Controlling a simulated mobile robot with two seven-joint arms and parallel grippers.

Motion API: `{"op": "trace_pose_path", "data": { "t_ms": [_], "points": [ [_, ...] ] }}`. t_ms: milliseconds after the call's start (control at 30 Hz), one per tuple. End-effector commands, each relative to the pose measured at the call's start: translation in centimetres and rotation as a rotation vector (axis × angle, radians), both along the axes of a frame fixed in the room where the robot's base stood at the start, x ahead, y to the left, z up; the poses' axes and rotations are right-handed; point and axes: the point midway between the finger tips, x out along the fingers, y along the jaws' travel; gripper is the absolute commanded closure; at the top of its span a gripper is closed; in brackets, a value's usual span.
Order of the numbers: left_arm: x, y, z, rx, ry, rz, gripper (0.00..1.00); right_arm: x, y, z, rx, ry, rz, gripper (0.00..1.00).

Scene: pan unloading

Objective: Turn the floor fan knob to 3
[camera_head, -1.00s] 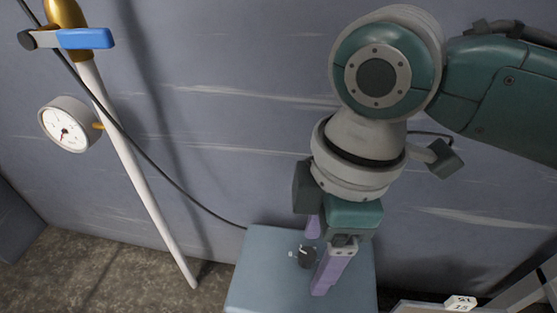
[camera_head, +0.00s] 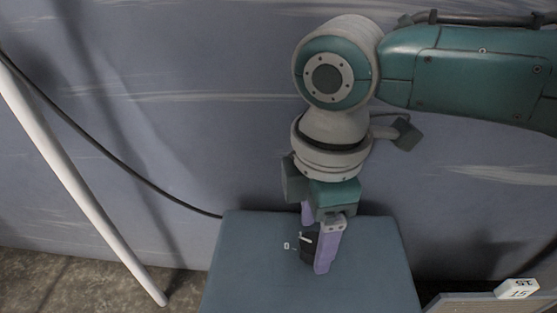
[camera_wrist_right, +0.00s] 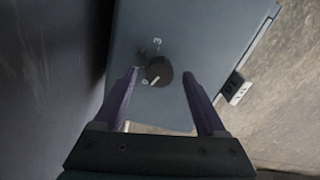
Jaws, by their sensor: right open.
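The dark round fan knob (camera_head: 306,251) is on top of a blue-grey box (camera_head: 375,270), with a white pointer mark on it and a "0" printed beside it. The right wrist view shows the knob (camera_wrist_right: 160,68) too; its mark points to the lower left, toward the "0", and a "3" is printed above it. My right gripper (camera_head: 314,248) points down at the box, with its purple fingers open. In the right wrist view its fingertips (camera_wrist_right: 160,74) are on either side of the knob, with gaps showing; contact cannot be told. My left gripper is not in view.
A white pole (camera_head: 85,195) leans at the left, with a black cable (camera_head: 130,175) running to the box. A grey wall (camera_head: 190,130) stands close behind. A white block marked 15 (camera_head: 517,289) sits on a panel at the lower right.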

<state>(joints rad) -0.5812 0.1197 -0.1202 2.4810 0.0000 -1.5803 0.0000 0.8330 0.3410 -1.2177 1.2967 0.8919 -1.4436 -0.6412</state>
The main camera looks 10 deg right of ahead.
Motion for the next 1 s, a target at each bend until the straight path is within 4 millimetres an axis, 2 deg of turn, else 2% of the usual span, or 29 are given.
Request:
{"op": "trace_pose_path", "data": {
  "t_ms": [33, 100, 367, 400, 1000],
  "points": [
    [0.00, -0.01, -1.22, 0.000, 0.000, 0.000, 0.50, 0.01, 0.03, -1.36, 0.001, 0.000, 0.000, 0.26],
    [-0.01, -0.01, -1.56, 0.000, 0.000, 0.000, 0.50, 0.02, 0.06, -1.82, 0.001, -0.001, 0.000, 0.26],
    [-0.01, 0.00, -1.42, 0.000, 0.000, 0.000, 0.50, 0.02, 0.06, -1.76, 0.002, -0.001, 0.000, 0.26],
    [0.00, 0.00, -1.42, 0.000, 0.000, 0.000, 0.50, 0.02, 0.06, -1.76, 0.002, -0.001, 0.000, 0.29],
    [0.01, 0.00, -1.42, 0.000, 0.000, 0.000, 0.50, 0.01, 0.04, -1.77, 0.001, 0.000, 0.000, 0.96]
  ]
}}
